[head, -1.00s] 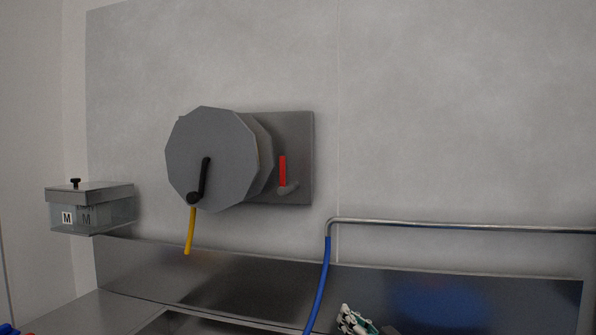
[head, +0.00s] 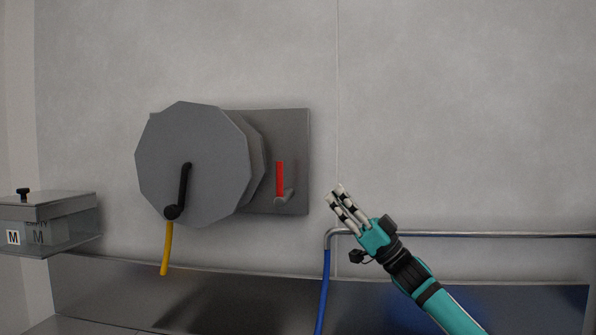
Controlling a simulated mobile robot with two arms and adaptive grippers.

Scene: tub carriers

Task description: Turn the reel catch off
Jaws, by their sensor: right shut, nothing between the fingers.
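The reel (head: 195,160) is a grey many-sided drum on a dark grey wall plate (head: 297,133). My left gripper is not in view.
A lidded clear box (head: 45,218) marked M is at far left. The wall above the rail is bare.

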